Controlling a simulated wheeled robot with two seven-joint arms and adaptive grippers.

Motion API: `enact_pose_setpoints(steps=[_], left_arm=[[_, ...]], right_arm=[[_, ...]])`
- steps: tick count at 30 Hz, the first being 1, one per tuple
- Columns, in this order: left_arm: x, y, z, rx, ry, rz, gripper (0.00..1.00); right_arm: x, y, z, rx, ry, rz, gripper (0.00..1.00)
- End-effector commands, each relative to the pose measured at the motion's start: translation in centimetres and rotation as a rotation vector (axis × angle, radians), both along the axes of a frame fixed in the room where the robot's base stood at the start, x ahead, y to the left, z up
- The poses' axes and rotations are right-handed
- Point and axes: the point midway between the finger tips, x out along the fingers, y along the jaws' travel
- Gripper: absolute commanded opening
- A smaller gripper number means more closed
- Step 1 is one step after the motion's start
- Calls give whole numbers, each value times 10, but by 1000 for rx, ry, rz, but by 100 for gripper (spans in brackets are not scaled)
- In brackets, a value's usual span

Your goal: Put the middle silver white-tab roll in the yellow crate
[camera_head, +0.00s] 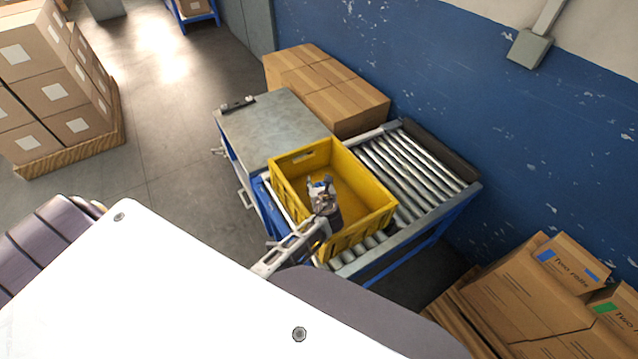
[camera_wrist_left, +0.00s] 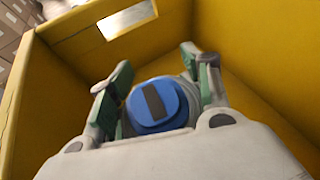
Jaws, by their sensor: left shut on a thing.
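The yellow crate (camera_head: 362,233) stands upright on the roller conveyor, its top open. My left gripper (camera_head: 321,184) reaches over the near wall, and its fingers point into the crate. In the left wrist view, the left gripper (camera_wrist_left: 155,85) is shut on a roll (camera_wrist_left: 155,104). The roll's near end is a blue disc with a dark rectangular tab, and a little grey shows behind it. A white tab is not visible. The yellow walls (camera_wrist_left: 250,30) surround the roll in that view. I cannot tell whether it touches the crate floor. My right gripper is out of view.
A grey-topped table (camera_head: 268,125) adjoins the crate at the left. Bare conveyor rollers (camera_head: 405,170) lie to its right. Cardboard boxes (camera_head: 335,95) stand behind, against the blue wall. More boxes (camera_head: 530,295) are at the lower right.

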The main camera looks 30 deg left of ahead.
Motion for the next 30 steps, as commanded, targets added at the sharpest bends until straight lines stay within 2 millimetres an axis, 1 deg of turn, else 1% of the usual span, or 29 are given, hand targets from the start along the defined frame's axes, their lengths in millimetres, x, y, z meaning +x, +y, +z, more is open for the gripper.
enact_pose_setpoints(steps=[7, 8, 12, 14, 25, 30], left_arm=[[1, 0, -2, 0, -2, 0, 14], [0, 0, -3, 0, 0, 0, 50], [0, 0, -3, 0, 0, 0, 68], [0, 0, -3, 0, 0, 0, 74], [0, 0, -2, 0, 0, 0, 74], [0, 0, 4, -1, -1, 0, 74]], right_arm=[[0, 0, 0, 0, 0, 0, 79], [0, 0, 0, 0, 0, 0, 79], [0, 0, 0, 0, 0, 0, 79], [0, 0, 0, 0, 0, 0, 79], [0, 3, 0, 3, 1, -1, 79], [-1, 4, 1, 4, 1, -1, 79]])
